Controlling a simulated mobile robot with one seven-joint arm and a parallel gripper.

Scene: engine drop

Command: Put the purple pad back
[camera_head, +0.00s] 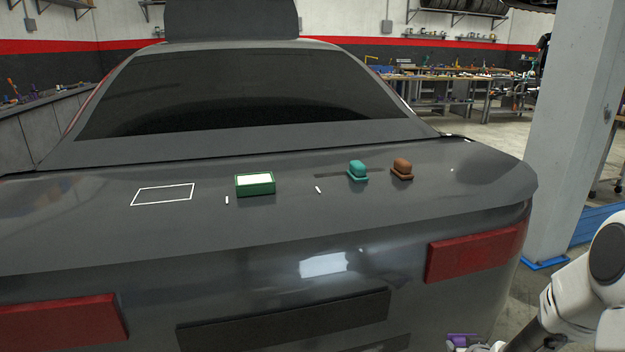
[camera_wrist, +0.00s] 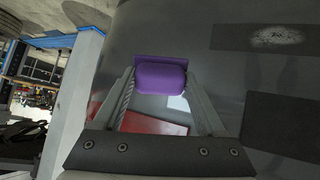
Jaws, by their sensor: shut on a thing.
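The purple pad (camera_wrist: 161,75) is between my gripper's fingertips (camera_wrist: 160,82) in the wrist view, and the fingers are shut on it. In the head view the purple pad (camera_head: 463,338) shows only in part at the bottom edge, low behind the car and right of the dark bumper strip. My gripper (camera_head: 467,344) is mostly cut off there. A teal pad (camera_head: 357,170) and a brown pad (camera_head: 402,168) stand side by side on the car's trunk lid. A white outlined rectangle (camera_head: 163,194) on the lid's left is empty.
A green box with a white top (camera_head: 255,184) sits mid-lid, with small white marks (camera_head: 227,201) on either side of it. The trunk lid (camera_head: 310,222) is clear in front of these. A grey pillar (camera_head: 575,130) stands right of the car.

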